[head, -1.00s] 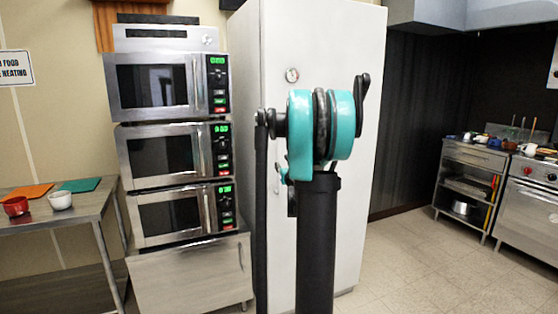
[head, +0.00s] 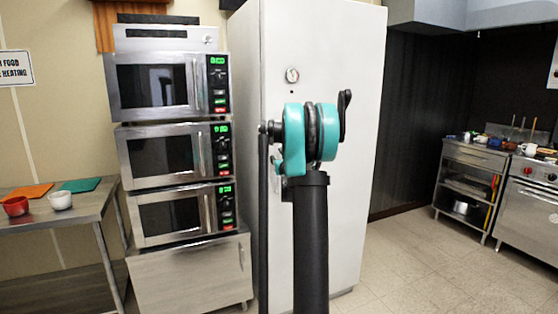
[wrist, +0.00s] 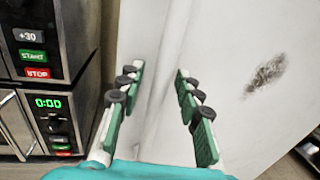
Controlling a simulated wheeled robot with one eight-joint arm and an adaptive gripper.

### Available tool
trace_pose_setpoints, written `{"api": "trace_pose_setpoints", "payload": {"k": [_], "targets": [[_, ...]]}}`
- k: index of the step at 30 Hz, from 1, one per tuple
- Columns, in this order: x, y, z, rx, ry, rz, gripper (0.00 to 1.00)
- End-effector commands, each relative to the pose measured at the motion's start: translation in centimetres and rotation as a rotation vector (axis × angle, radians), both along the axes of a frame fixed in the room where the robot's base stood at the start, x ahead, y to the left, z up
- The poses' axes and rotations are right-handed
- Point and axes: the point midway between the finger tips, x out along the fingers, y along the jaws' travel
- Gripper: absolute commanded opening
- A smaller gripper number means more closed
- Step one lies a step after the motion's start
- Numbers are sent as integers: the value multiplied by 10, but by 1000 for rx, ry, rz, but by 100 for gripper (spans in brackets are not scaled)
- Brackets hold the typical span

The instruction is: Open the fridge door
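The fridge (head: 345,60) is a tall white cabinet straight ahead in the head view, with a small round dial on its front. Its door looks shut. In the wrist view the white fridge surface (wrist: 240,40) fills the middle and right, with a vertical edge running between my fingers and a dark smudge at right. My gripper (wrist: 158,75) is open and empty, its two green-padded fingers spread toward the fridge. I cannot tell whether they touch it. In the head view my arm hides the gripper and part of the fridge front. No handle is clearly visible.
Three stacked microwaves (head: 165,155) stand close to the fridge's left. A steel table (head: 85,208) with red and white bowls is at far left. A steel shelf cart (head: 468,185) and a stove (head: 530,200) stand at right. The tiled floor (head: 410,260) right of the fridge is clear.

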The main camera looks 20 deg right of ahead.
Motion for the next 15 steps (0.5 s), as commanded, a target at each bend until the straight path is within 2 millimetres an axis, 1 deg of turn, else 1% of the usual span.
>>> {"api": "trace_pose_setpoints", "payload": {"k": [1, 6, 8, 15], "targets": [[0, 0, 0, 0, 0, 0, 27], [0, 0, 0, 0, 0, 0, 6], [0, 0, 0, 0, 0, 0, 0], [0, 0, 0, 0, 0, 0, 0]]}}
